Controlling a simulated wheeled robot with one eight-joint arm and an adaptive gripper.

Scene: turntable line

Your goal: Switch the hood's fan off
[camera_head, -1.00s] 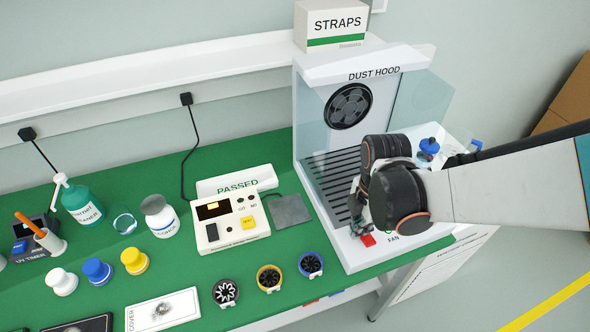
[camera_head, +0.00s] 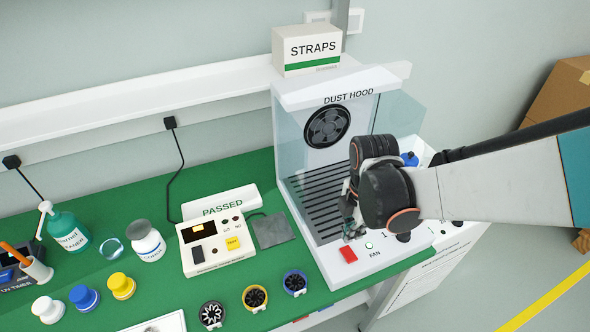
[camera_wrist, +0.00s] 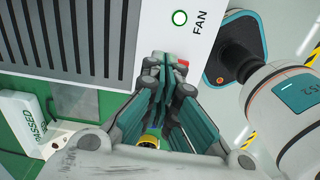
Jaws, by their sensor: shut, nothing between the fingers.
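The dust hood (camera_head: 300,194) stands at the right end of the green bench, with a dark round fan grille (camera_head: 327,127) in its back wall and a slotted floor.
A STRAPS box (camera_head: 305,50) sits on the shelf above. Left of the hood are a tester (camera_head: 212,245), a PASSED tray (camera_head: 222,207), a grey mat (camera_head: 271,230) and several small fans near the bench edge. Bottles stand farther left.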

